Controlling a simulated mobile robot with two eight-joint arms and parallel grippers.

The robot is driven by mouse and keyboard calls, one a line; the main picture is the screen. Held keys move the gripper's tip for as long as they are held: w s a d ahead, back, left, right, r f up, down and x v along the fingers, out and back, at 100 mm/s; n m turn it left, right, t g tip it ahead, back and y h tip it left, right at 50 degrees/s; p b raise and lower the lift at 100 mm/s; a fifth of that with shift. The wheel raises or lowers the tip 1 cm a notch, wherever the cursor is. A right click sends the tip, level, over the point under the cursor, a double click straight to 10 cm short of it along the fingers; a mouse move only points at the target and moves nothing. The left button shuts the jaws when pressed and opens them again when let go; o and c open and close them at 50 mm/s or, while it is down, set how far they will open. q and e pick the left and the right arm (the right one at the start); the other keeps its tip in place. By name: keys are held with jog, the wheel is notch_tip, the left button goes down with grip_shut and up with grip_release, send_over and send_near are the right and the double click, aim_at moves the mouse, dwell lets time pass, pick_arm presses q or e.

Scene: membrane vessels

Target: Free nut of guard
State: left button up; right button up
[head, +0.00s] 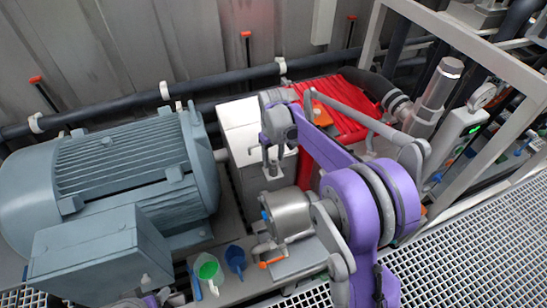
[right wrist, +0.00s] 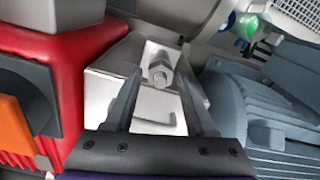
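The guard (head: 240,118) is a pale box-like cover between the blue-grey motor and the red housing. In the right wrist view the guard (right wrist: 150,105) is a bright metal cover with a slanted top, and a nut (right wrist: 160,75) stands on it. My right gripper (head: 271,168) is over the guard, pointing down; in the head view the nut cannot be made out. In the right wrist view my right gripper (right wrist: 161,68) has its fingers apart, one on each side of the nut, with gaps visible.
The large motor (head: 120,170) stands left and the red ribbed housing (head: 340,110) behind right. A green funnel (head: 207,268), a blue scoop (head: 235,258) and an orange-handled valve (head: 272,262) are in front. Pipes and a frame crowd the right; grating (head: 480,240) is lower right.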

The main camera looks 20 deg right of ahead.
aim_at(273, 161)
jog(key=shift+o, duration=0.5)
notch_tip(273, 161, up, 11)
jog(key=shift+p, duration=0.3)
jog(key=shift+f, duration=0.1)
jog(key=s+a+r+m+t+p, duration=0.15)
jog(key=s+a, duration=0.25)
jog(key=s, duration=0.8)
jog(key=s+a+f+t, duration=0.1)
jog(key=s+f+t, duration=0.1)
jog(key=s, duration=0.5)
jog(key=s+a+f+t, duration=0.1)
jog(key=s+f+t, duration=0.1)
jog(key=s+f, duration=0.2)
jog(key=shift+s+a+f+p, duration=0.2)
jog(key=shift+s+a+p, duration=0.25)
jog(key=shift+s, duration=1.15)
